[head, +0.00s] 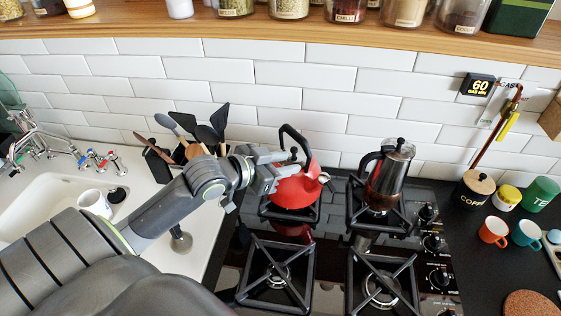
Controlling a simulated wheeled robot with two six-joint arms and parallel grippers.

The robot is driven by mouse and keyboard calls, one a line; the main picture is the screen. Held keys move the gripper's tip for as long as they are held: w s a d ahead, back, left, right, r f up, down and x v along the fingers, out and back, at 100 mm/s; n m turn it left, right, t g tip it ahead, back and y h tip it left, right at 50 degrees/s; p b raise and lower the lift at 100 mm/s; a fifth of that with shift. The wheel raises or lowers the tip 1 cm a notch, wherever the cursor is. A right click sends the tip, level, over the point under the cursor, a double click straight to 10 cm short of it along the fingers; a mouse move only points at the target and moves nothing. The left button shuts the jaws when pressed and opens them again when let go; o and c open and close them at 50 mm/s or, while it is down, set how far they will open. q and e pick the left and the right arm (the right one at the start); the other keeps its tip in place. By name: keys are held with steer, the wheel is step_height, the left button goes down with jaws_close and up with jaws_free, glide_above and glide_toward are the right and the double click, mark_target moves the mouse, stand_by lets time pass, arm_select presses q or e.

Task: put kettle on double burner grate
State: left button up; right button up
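A red kettle (297,190) with a black arched handle stands upright at the back left grate (268,215) of the black gas hob. My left gripper (286,164) reaches in from the left at the kettle's upper left side, close to the handle, and overlaps it in the picture. Whether its fingers are closed around the handle cannot be made out. A silver moka pot (388,178) stands on the back right grate (356,213). The front left grate (273,277) and front right grate (381,289) are bare. My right gripper is not in view.
A sink (45,205) with a white mug (94,203) lies left. Dark utensils (205,130) stand behind my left arm. Hob knobs (433,243), an orange mug (493,231), a teal mug (526,233) and canisters are right. A jar shelf (330,35) runs above.

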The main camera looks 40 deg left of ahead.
arm_select(q)
steer(key=shift+v, duration=1.1)
